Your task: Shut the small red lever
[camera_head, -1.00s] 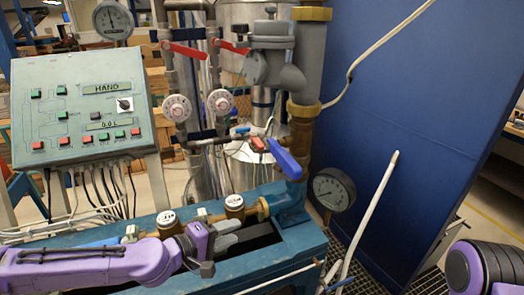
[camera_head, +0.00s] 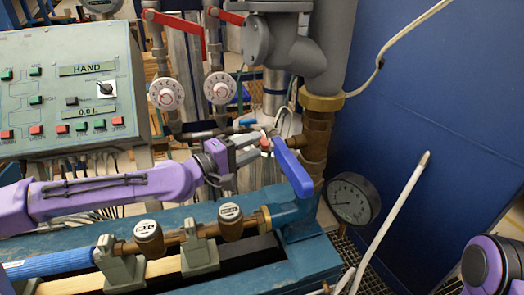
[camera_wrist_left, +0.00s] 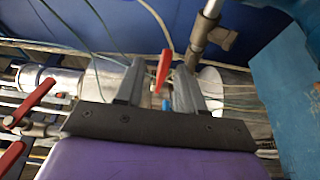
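The small red lever (camera_head: 265,143) shows in the head view on the thin pipe beside the large blue lever (camera_head: 292,166). In the left wrist view the small red lever (camera_wrist_left: 163,70) stands up between the two finger tips. My left gripper (camera_head: 252,147) is open, its fingertips close to the lever from the left. In the left wrist view the fingers of the left gripper (camera_wrist_left: 157,75) are apart, with a gap on each side of the lever; I cannot tell if they touch it. My right gripper is not in view.
Two larger red handles (camera_head: 178,22) and (camera_head: 228,17) sit above white dials (camera_head: 166,93). A control panel (camera_head: 65,90) stands left. A pressure gauge (camera_head: 352,199) and a pale hose (camera_head: 395,215) are at right. Below my left arm is the blue bench (camera_head: 200,215) with meters.

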